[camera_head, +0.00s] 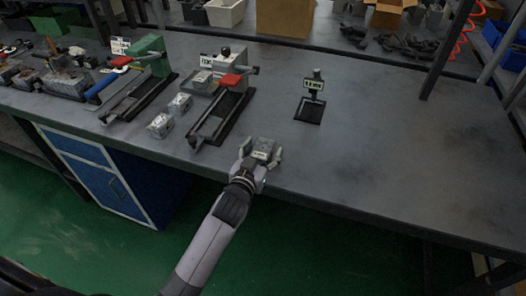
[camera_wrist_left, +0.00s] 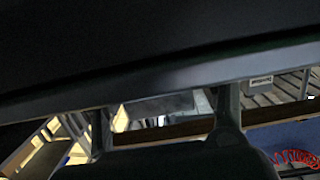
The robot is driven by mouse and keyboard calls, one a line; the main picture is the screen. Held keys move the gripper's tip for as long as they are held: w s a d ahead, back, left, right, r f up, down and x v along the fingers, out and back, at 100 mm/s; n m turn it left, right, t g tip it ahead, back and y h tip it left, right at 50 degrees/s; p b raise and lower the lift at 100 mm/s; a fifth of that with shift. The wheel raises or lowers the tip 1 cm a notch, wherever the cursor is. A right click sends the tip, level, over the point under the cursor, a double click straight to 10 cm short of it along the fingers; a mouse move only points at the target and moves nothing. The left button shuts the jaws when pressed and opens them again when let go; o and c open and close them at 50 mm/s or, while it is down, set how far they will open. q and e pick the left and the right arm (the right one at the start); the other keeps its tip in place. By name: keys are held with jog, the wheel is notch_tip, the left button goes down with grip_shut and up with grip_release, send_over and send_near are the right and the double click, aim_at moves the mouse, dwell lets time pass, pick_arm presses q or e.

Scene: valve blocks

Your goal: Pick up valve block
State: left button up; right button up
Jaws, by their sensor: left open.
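A grey valve block (camera_head: 263,147) is at the front edge of the bench, between the fingers of my left gripper (camera_head: 260,153). The gripper is open around it; whether a finger touches the block cannot be told. In the left wrist view the fingers (camera_wrist_left: 165,128) show below a large dark surface, and I cannot make out the block there. Two more valve blocks lie to the left, one nearer (camera_head: 160,125) and one farther (camera_head: 180,103). Another block (camera_head: 202,78) is by the labelled fixture. My right gripper is not in view.
A clamp fixture with a red part (camera_head: 230,81) stands left of my gripper, and a green fixture (camera_head: 149,55) beyond it.

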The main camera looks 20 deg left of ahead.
pick_arm(q)
jog(key=shift+w, duration=0.2)
jog(key=shift+c, duration=0.6)
grip_shut()
